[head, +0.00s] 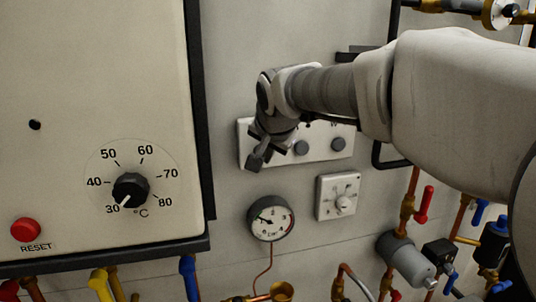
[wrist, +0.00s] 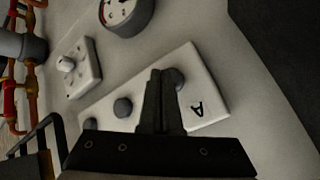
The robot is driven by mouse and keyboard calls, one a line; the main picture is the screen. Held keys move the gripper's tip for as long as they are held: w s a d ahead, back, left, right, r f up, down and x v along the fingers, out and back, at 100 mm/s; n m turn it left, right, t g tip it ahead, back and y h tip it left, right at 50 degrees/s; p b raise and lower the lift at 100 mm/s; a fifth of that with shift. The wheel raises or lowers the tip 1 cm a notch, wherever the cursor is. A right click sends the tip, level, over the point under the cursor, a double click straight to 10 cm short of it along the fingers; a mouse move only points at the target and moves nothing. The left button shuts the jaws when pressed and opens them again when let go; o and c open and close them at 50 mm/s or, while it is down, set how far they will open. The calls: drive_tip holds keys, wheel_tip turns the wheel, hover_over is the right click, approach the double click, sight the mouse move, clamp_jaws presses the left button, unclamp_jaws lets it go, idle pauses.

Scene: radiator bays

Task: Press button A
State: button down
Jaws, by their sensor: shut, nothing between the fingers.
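A white panel (head: 320,156) with a row of dark round buttons is on the grey wall, and it fills the middle of the wrist view (wrist: 215,92). Button A (wrist: 177,76) is the end button beside the letter A, partly hidden behind my fingers. In the head view my gripper (head: 254,162) is in front of the panel's left end and hides that button. My gripper is shut and empty. In the wrist view its fingertips (wrist: 159,73) appear right beside button A; I cannot tell whether they touch it.
Two other buttons (head: 301,148) (head: 338,144) show on the panel. Below are a pressure gauge (head: 270,218) and a white dial switch (head: 340,196). A boiler (head: 80,90) with a temperature knob (head: 130,189) and red reset button (head: 25,230) stands left. Pipes and valves run along the bottom and right.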

drive_tip(key=shift+w+a, duration=0.1)
drive_tip(key=shift+w, duration=0.35)
idle(0.4)
drive_tip(key=shift+s, duration=0.15)
drive_tip(key=shift+s+d+b, duration=0.25)
drive_tip(key=shift+s+b, duration=0.2)
drive_tip(key=shift+s, duration=0.3)
drive_tip(key=s+b, duration=0.1)
drive_tip(key=s, duration=0.1)
drive_tip(key=s+d+b, duration=0.1)
drive_tip(key=s, duration=0.1)
drive_tip(key=shift+s+d, duration=0.2)
drive_tip(key=shift+s, duration=0.15)
